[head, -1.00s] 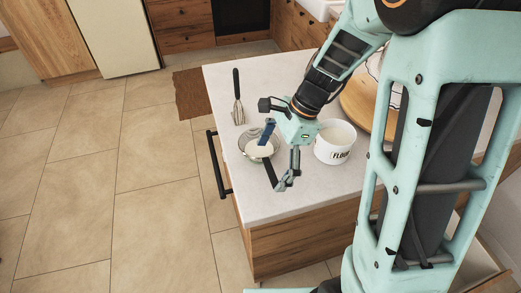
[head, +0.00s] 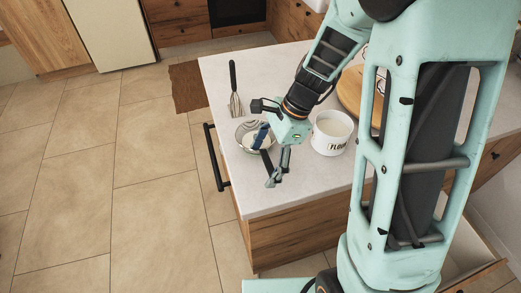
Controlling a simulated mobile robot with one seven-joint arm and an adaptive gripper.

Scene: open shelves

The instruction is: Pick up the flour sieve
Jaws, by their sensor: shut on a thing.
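The flour sieve (head: 243,137) is a round silver bowl with a dark handle, near the left edge of the white countertop. Something pale shows inside its bowl. My gripper (head: 270,159) reaches down over it from the right, one blue-padded finger over the bowl and the other finger near the front end of the handle. It is shut on the sieve. The fingers hide part of the bowl and handle. I cannot tell whether the sieve touches the counter.
A white canister marked FLOUR (head: 332,133) stands just right of my gripper. A round wooden board (head: 350,90) is at the back right. The counter (head: 290,197) is clear in front.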

